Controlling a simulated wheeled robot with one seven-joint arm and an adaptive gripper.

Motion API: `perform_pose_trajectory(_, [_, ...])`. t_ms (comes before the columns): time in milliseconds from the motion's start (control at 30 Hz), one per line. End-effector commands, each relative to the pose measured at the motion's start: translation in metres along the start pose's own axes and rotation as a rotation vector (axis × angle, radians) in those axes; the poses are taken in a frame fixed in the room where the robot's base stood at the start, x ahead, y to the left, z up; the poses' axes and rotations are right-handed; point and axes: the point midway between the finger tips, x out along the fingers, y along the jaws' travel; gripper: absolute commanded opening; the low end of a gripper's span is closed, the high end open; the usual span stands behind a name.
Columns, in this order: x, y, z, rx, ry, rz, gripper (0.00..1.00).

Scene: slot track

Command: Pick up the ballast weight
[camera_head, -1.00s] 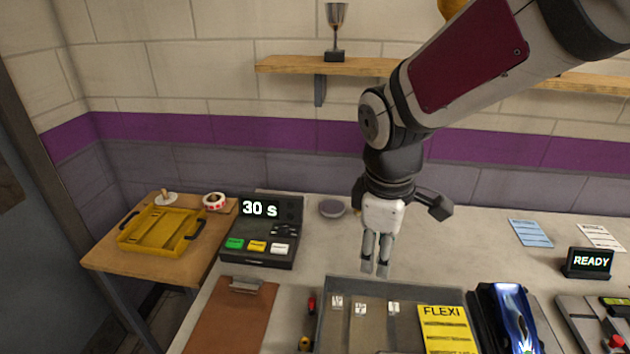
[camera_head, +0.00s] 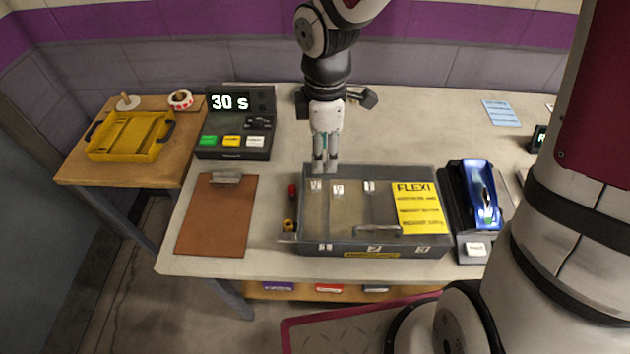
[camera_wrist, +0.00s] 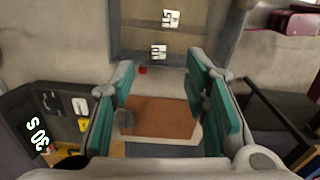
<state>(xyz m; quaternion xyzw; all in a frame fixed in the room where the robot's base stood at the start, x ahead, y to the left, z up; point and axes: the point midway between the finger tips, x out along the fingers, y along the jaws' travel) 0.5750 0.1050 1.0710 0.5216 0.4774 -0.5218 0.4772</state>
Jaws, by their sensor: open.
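My gripper (camera_head: 325,166) points down over the back left edge of a grey compartment tray (camera_head: 372,250) in the head view. Its teal-padded fingers are apart and empty in the wrist view (camera_wrist: 160,80). The tray has small white labels along its back and front and a yellow FLEXI sheet (camera_head: 418,207) on its right part. I cannot make out the ballast weight for certain. The left compartments look bare from here, and their floor is partly shaded. In the wrist view the tray (camera_wrist: 175,38) shows two white labels.
A brown clipboard (camera_head: 217,220) lies left of the tray, with small red and yellow items between. A timer box (camera_head: 235,140) reads 30 s. A blue car (camera_head: 482,195) stands right of the tray. A yellow carrier (camera_head: 130,135) rests on the side table. Bare tabletop lies behind the tray.

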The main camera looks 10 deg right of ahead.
Motion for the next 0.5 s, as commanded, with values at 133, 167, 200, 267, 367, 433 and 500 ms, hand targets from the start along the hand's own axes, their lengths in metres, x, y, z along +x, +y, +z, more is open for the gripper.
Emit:
perform_pose_trajectory(133, [0.029,0.000,0.000,-0.002,-0.001,-0.004,0.42])
perform_pose_trajectory(167, [0.033,0.000,0.000,-0.002,-0.001,-0.003,0.42])
perform_pose_trajectory(200, [0.038,0.000,0.000,-0.001,-0.001,-0.004,0.42])
perform_pose_trajectory(267, [0.043,0.000,-0.001,-0.001,-0.001,-0.002,0.42])
perform_pose_trajectory(367, [0.048,0.000,0.000,0.000,0.000,-0.001,0.42])
perform_pose_trajectory(433, [0.052,0.000,-0.001,0.001,0.000,-0.001,0.42])
perform_pose_trajectory(500, [0.060,0.000,-0.002,-0.001,0.000,-0.003,0.42])
